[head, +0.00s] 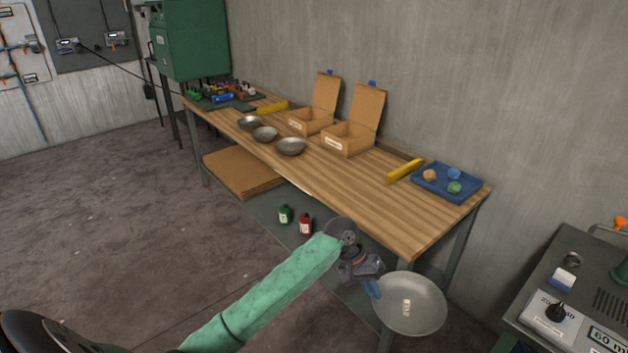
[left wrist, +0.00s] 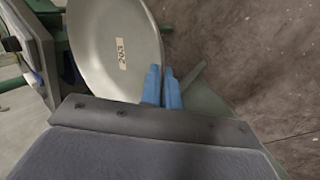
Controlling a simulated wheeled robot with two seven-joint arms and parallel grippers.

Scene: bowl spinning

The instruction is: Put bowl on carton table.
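A large grey metal bowl (head: 425,312) with a small white label is in the air in front of the near right end of the wooden table. My left gripper (head: 374,288) is at the bowl's left rim. In the left wrist view the blue fingers (left wrist: 162,82) are close together on the edge of the bowl (left wrist: 95,62), shut on its rim. The wooden table (head: 370,205) carries two open cartons, one at the left (head: 308,122) and one at the right (head: 346,139). My right gripper does not show.
Three small metal bowls (head: 291,147) stand along the table's front. A blue tray (head: 430,188) with coloured lumps and a yellow bar (head: 405,171) are at its right end. Green (head: 285,215) and red (head: 306,225) bottles stand on the lower shelf. A grey machine (head: 560,290) is at the right.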

